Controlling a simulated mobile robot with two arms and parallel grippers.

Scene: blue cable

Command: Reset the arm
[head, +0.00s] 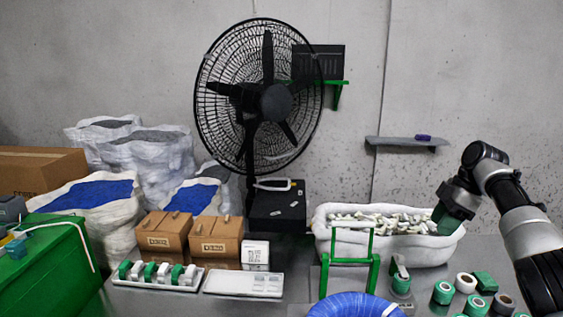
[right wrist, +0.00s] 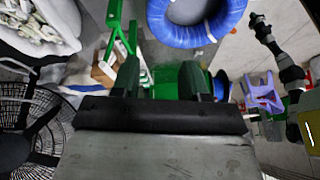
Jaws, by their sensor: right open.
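My right arm comes in from the right in the head view. Its gripper (head: 450,213) hangs over the right end of the white bin, clear of the tabletop. In the right wrist view the two green fingers of the right gripper (right wrist: 160,82) stand apart with nothing held between them. The blue cable coil (head: 352,306) lies at the front edge of the head view, partly cut off. It also shows in the right wrist view (right wrist: 222,28), beyond the fingers and apart from them. My left gripper does not show in the head view.
A white bin of pale fittings (head: 333,238) stands behind a green frame (head: 374,275). Several green and white rolls (head: 443,292) sit at right. White trays (head: 228,283) and brown boxes (head: 163,232) stand at left. A black fan (head: 275,103) rises behind.

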